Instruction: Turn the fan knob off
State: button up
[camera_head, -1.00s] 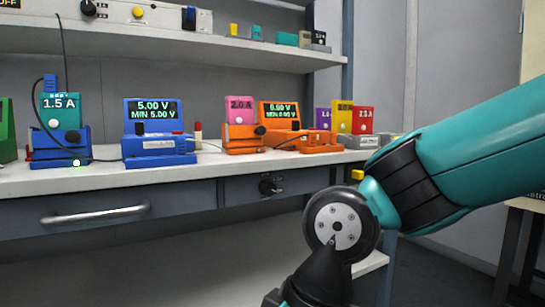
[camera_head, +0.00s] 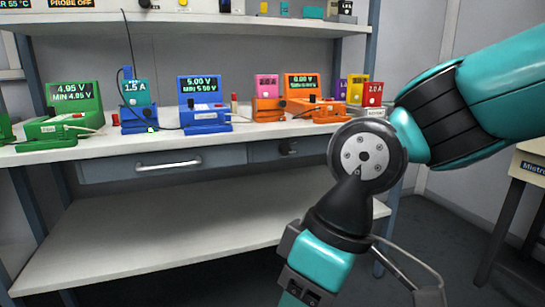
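A black knob (camera_head: 287,146) sits on the dark panel in the bench's front edge, just left of my arm. Another black knob (camera_head: 145,4) shows on a white box on the upper shelf, cut by the top of the picture. No fan label is readable, so I cannot tell which knob is the fan's. My arm comes in from the right and bends downward in front of the bench, apart from both knobs. My gripper is not clearly visible; the arm's lower part leaves the picture at the bottom.
Green (camera_head: 72,108), blue (camera_head: 203,103) and orange (camera_head: 305,93) display units stand on the bench (camera_head: 150,150), with cables between them. A drawer with a metal handle (camera_head: 168,164) is below. The lower shelf (camera_head: 150,230) is bare. A small table (camera_head: 530,165) stands right.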

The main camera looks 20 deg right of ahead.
aim_at(284, 148)
jog(key=u, duration=0.8)
jog(key=i, duration=0.8)
jog(key=z, duration=2.6)
